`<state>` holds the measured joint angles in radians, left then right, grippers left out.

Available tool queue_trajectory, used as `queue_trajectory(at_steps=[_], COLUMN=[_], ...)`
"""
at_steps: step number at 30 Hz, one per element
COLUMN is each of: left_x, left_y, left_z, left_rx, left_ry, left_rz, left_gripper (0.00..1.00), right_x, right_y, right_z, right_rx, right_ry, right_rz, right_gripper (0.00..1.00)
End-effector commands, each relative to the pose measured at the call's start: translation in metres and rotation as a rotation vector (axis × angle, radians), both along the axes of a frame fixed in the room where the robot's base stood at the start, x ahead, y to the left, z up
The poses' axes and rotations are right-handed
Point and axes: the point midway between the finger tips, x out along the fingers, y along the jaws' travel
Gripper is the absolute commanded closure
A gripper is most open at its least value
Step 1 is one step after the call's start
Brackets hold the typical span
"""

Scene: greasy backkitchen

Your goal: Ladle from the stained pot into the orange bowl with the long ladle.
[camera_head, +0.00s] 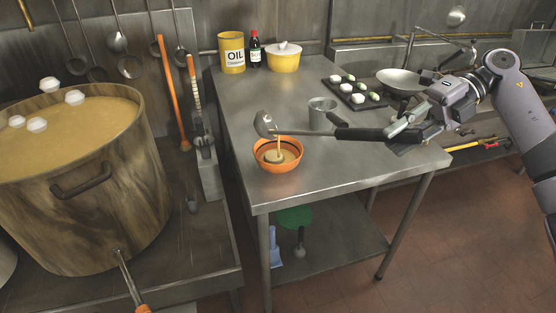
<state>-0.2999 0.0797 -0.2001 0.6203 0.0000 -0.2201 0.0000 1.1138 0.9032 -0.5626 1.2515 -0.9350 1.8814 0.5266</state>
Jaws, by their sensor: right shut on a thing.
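The large stained pot (110,185) stands at the left, full of tan liquid (75,125) with several white lumps floating on it. The orange bowl (268,163) sits near the front left corner of the steel table, with some tan liquid in it. My right gripper (398,130) is shut on the black handle of the long ladle (355,133), to the right of the bowl. My left gripper is not in view.
The steel table (330,170) has clear room at its front. A metal cup (322,114) stands just behind the ladle handle. A dark tray (350,97) with white pieces, a yellow oil tin (231,54), a dark bottle (255,50) and a yellow pot (284,60) stand further back.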

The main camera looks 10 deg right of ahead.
Motion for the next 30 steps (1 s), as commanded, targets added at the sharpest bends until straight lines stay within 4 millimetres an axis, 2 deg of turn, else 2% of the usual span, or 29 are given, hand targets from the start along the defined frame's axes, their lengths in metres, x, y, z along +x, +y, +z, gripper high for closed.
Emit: queue_trajectory(at_steps=[24, 30], left_x=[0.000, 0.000], left_y=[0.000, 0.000], left_z=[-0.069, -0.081], left_rx=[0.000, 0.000], left_ry=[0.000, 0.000], left_rz=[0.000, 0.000], left_gripper=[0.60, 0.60], right_x=[-0.003, -0.003], right_y=[-0.034, -0.041], right_z=[-0.072, -0.085], right_rx=[0.238, 0.292], right_ry=[-0.022, -0.029], right_rz=[-0.001, -0.001], right_gripper=[1.00, 1.00])
